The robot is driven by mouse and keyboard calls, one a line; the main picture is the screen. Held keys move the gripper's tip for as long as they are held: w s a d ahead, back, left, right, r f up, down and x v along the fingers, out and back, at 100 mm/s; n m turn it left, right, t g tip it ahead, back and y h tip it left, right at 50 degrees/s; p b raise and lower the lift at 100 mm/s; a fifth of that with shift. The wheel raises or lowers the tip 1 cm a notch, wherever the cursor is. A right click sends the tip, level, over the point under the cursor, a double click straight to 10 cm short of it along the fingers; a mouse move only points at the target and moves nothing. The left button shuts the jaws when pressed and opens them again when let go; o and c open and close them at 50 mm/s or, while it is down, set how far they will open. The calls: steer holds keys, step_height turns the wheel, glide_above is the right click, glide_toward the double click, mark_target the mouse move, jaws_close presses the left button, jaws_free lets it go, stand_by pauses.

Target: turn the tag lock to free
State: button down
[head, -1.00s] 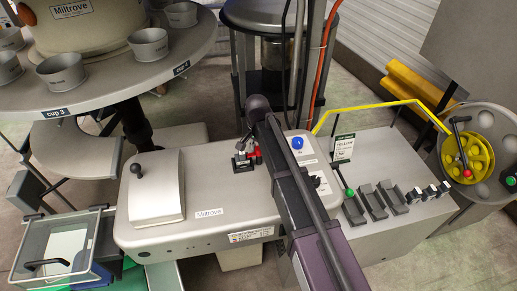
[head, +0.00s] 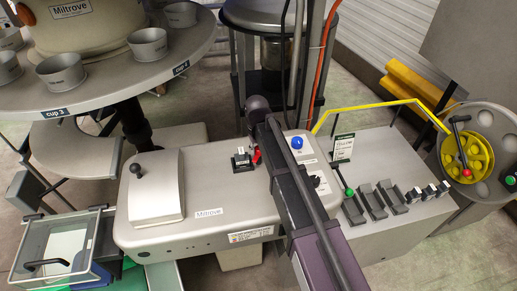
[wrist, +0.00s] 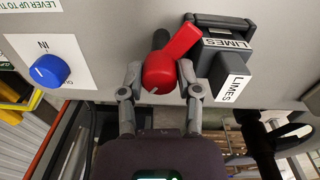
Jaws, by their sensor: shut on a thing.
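The tag lock, a round red knob with a red lever arm (wrist: 180,42), is in the middle of the wrist view. Its lever points up and right, lying close to the edge of the black tag holder (wrist: 232,20). My gripper (wrist: 161,72) has one finger on each side of the round knob and is shut on it. A white tag reading LIMES (wrist: 234,88) sits in the holder. In the head view the lock (head: 256,157) shows as a small red patch beside the holder (head: 242,161); my arm hides my fingers there.
A blue knob (wrist: 49,70) marked IN is left of the lock in the wrist view; it also shows in the head view (head: 297,142). The round table with cups (head: 75,103) stands at the back left. Several dark levers (head: 374,202) are at the right.

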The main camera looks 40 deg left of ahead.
steer(key=n, duration=0.6)
steer(key=shift+s+d+f+n, duration=0.1)
steer(key=shift+s+d+n, duration=0.05)
steer(key=shift+n, duration=0.15)
stand_by(0.3)
steer(key=c, duration=0.6)
jaws_free()
steer(key=o, duration=0.3)
steer(key=shift+w, duration=0.2)
steer(key=shift+m, duration=0.4)
